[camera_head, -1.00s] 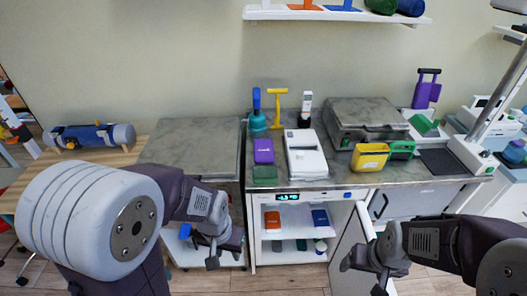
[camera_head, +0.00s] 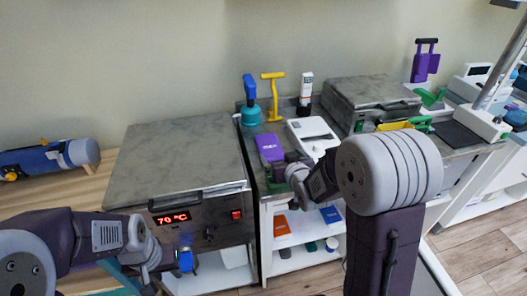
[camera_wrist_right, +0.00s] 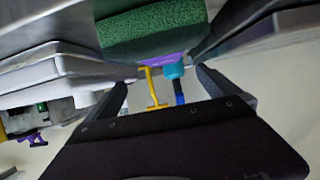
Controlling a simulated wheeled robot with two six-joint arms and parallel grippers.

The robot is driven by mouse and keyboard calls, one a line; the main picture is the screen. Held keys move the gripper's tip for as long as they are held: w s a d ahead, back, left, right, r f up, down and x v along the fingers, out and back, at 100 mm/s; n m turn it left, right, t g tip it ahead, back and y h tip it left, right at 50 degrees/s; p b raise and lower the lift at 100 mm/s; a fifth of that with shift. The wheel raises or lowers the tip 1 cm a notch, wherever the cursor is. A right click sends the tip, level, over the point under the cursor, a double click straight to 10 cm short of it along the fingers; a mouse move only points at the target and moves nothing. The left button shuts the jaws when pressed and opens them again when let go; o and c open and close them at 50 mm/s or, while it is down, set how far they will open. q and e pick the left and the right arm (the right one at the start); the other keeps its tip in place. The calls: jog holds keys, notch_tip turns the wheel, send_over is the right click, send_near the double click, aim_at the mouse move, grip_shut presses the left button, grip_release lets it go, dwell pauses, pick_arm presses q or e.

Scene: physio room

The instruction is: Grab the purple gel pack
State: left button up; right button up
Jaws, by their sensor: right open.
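The purple gel pack (camera_head: 270,147) lies on the grey counter, left of the white device. My right gripper (camera_head: 285,176) is just in front of it, at the counter's front edge, and hides its near end. In the right wrist view, the two fingers of the right gripper (camera_wrist_right: 162,92) stand apart with nothing held between them. A purple strip of the gel pack (camera_wrist_right: 160,62) shows ahead of them, beside a green textured block (camera_wrist_right: 155,33). My left gripper (camera_head: 150,262) is low in front of the heating unit, away from the pack; its jaws are unclear.
A teal-and-blue bottle (camera_head: 250,100) and a yellow T-handled tool (camera_head: 272,97) stand behind the pack. The white device (camera_head: 312,137) is close on its right. A lidded heating unit (camera_head: 180,160) reading 70 °C stands left. Open shelves (camera_head: 300,258) lie below.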

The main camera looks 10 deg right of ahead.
aim_at(271, 149)
jog(key=w, duration=0.1)
jog(key=w+a+f, duration=0.1)
jog(key=w, duration=0.2)
jog(key=shift+w+a+f, duration=0.15)
jog(key=shift+f, duration=0.25)
jog(key=shift+w+d+f, duration=0.1)
jog(key=shift+d, duration=0.15)
jog(key=x, duration=0.5)
jog(key=shift+a+f, duration=0.1)
jog(key=shift+a, duration=0.1)
jog(key=shift+s, duration=0.2)
jog(key=c, duration=1.7)
